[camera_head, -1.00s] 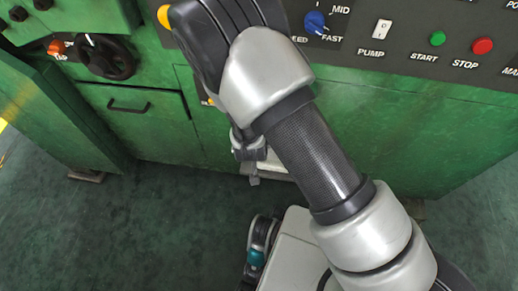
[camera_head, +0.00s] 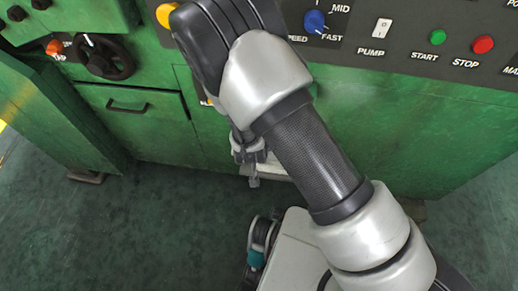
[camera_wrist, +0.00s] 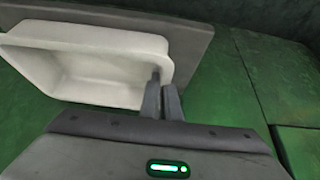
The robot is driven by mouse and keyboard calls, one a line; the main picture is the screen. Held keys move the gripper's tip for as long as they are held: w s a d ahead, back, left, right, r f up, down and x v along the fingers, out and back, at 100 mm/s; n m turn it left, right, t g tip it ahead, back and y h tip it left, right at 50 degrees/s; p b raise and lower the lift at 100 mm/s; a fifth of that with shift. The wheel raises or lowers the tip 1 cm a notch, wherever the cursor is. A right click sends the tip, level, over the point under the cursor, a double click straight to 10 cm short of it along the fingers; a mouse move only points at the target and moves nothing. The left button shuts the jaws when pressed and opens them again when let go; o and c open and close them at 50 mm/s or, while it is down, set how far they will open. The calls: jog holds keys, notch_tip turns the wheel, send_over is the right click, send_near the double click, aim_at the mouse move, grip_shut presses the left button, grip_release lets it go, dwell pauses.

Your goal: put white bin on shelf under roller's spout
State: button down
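The white bin (camera_wrist: 85,62) is an open, shallow tray in the upper left of the wrist view. My gripper (camera_wrist: 163,82) has its two dark fingers close together at the bin's right-hand end, one inside and one outside the wall, so it looks shut on that wall. A flat grey plate (camera_wrist: 192,42), apparently the shelf, lies behind and beside the bin; I cannot tell whether they touch. In the head view, a pale strip of the bin (camera_head: 283,167) shows low by the machine, mostly hidden by my arm. My gripper (camera_head: 252,175) is beside it. The spout is not identifiable.
The green machine (camera_head: 430,140) fills the background, with a control panel (camera_head: 400,40), a handwheel (camera_head: 105,57) and a handled door (camera_head: 140,120). The dark green floor (camera_head: 160,225) is clear at the left front.

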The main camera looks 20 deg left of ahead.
jog(key=shift+f, duration=0.15)
jog(key=c, duration=1.9)
grip_release()
jog(key=shift+p+v, duration=3.15)
jog(key=shift+v, duration=5.6)
